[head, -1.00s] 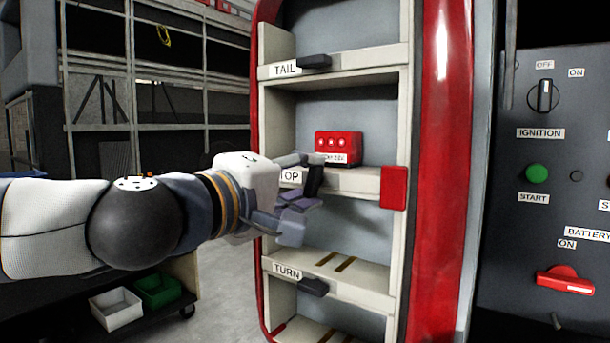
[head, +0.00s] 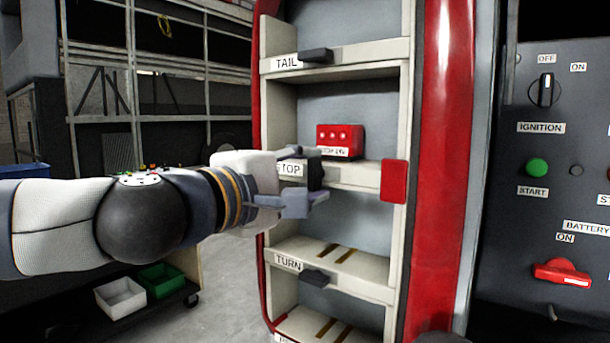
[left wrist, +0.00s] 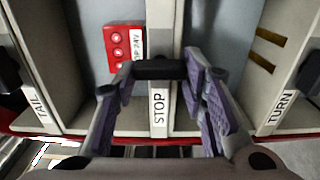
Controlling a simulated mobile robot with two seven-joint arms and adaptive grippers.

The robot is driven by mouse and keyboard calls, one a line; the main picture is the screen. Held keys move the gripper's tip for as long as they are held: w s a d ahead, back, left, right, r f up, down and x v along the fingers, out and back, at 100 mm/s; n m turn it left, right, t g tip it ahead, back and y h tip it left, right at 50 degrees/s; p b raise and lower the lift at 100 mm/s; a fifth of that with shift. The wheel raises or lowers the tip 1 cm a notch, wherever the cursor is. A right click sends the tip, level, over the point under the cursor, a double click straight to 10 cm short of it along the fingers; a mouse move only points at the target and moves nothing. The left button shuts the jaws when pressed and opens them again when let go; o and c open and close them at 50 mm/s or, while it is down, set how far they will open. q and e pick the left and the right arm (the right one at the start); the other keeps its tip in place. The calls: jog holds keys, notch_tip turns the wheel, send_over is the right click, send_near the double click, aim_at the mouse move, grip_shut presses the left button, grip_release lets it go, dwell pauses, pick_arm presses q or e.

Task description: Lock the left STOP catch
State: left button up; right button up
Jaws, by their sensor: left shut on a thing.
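The left STOP catch is a black lever on the front of the STOP shelf (head: 355,177), beside the STOP label (head: 289,169). In the head view the catch (head: 316,172) stands upright across the shelf edge, partly hidden by the fingers. My left gripper (head: 305,178) is shut on it. In the left wrist view, the black catch (left wrist: 160,70) lies crosswise between the two purple-padded fingers, across the STOP shelf front. A red box (head: 339,139) marked 24V sits on the shelf just behind. My right gripper is not in view.
The TAIL catch (head: 317,55) above and the TURN catch (head: 314,278) below lie along their shelves. A red block (head: 394,181) is at the STOP shelf's right end. The red frame (head: 445,160) and a control panel (head: 560,130) stand to the right.

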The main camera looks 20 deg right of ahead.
pick_arm(q)
jog(key=o, duration=1.2)
jog(key=shift+c, duration=0.2)
jog(key=v, duration=1.2)
